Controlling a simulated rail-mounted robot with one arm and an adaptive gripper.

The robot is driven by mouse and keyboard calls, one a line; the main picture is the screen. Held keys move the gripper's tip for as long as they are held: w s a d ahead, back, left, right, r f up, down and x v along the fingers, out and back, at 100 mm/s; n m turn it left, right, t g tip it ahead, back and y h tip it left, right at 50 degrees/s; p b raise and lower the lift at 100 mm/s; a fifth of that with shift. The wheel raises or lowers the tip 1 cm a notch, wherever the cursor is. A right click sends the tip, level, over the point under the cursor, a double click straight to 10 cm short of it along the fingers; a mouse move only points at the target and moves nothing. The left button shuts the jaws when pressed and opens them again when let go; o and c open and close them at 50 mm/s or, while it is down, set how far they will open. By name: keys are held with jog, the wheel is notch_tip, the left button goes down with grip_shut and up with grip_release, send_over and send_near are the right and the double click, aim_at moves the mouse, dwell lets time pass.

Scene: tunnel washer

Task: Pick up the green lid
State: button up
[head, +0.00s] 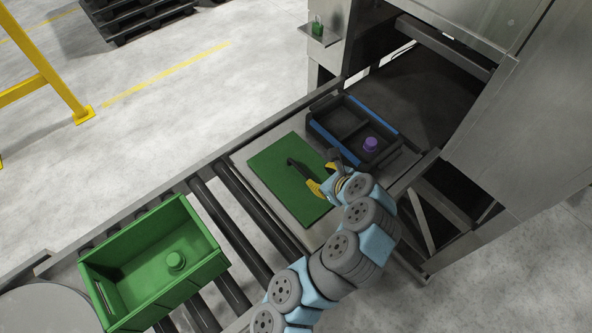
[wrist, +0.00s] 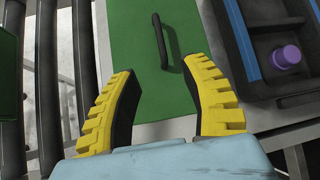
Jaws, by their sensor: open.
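The green lid (head: 282,172) is a flat rectangular panel lying on a grey plate on the conveyor line. It has a black bar handle (wrist: 160,40) near its middle. My gripper (head: 322,176) is above the lid, near its right side in the head view. In the wrist view my gripper (wrist: 165,85) has its two yellow fingers spread wide, with nothing between them. The handle lies ahead of the fingertips, roughly between them. My gripper hides part of the lid's right edge in the head view.
A black crate (head: 313,125) with blue edges holds a purple object (head: 371,144), right beside the lid. A green crate (head: 215,262) with a green object (head: 176,260) inside stands on the rollers at lower left. The grey machine housing (head: 520,130) rises at right.

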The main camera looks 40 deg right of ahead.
jog(key=p, duration=0.1)
send_near(300, 169)
jog(key=shift+w+r+x, duration=0.1)
jog(key=shift+x, duration=1.25)
jog(key=shift+w+r+x, duration=0.15)
jog(key=shift+x, duration=1.25)
jog(key=shift+w+f, duration=0.1)
jog(key=shift+f, duration=0.05)
jog(key=shift+d, duration=0.1)
jog(key=shift+f+p+x, duration=0.2)
jog(key=shift+p+x, duration=0.55)
jog(key=shift+x, duration=1.85)
grip_shut()
